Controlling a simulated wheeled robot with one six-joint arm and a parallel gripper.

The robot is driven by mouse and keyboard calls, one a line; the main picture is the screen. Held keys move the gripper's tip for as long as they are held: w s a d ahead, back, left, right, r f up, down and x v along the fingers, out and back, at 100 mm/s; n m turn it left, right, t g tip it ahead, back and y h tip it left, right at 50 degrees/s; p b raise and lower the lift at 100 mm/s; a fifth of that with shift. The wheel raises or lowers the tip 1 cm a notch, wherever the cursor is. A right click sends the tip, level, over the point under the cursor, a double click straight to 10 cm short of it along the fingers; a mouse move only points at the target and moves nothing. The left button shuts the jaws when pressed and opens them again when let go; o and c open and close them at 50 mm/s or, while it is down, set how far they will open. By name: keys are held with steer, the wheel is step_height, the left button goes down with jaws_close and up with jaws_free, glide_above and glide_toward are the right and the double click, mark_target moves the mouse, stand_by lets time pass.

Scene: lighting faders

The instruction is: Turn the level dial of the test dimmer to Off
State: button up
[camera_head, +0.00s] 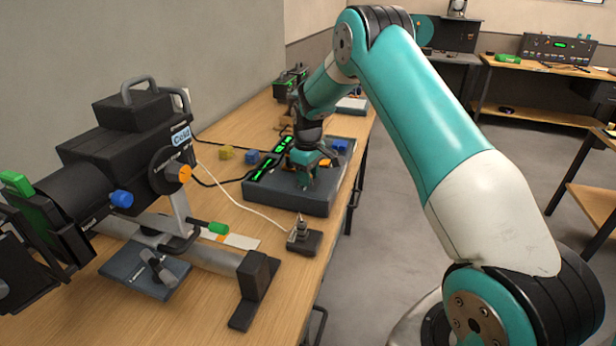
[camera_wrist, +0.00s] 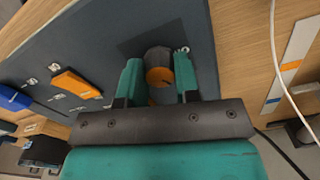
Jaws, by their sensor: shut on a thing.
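The test dimmer is a dark grey panel box (camera_head: 266,193) on the wooden bench, with lit green displays on its left part. Its level dial (camera_wrist: 159,62) is a round knob with a dark side and an orange face, seen in the wrist view. My gripper (camera_wrist: 158,72) has its two teal fingers on either side of the dial and is shut on it. In the head view my gripper (camera_head: 306,176) is low over the panel and hides the dial. I cannot read the dial's setting.
The panel also has an orange control (camera_wrist: 76,83) and a blue one (camera_wrist: 12,97). A big black lamp (camera_head: 125,160) stands on the bench at the left. A small metal-tipped device (camera_head: 301,238) sits in front of the panel. A pale cable crosses the bench.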

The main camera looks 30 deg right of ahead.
steer(key=n, duration=0.6)
steer(key=shift+w+r+n, duration=0.15)
steer(key=shift+w+n, duration=0.05)
steer(key=shift+n, duration=0.1)
steer(key=n, duration=0.5)
steer(key=shift+b, duration=0.35)
steer(key=o, duration=0.9)
steer(key=shift+s, duration=0.1)
step_height(320, 180, up, 17)
steer(key=shift+r+b, duration=0.15)
steer(key=shift+b, duration=1)
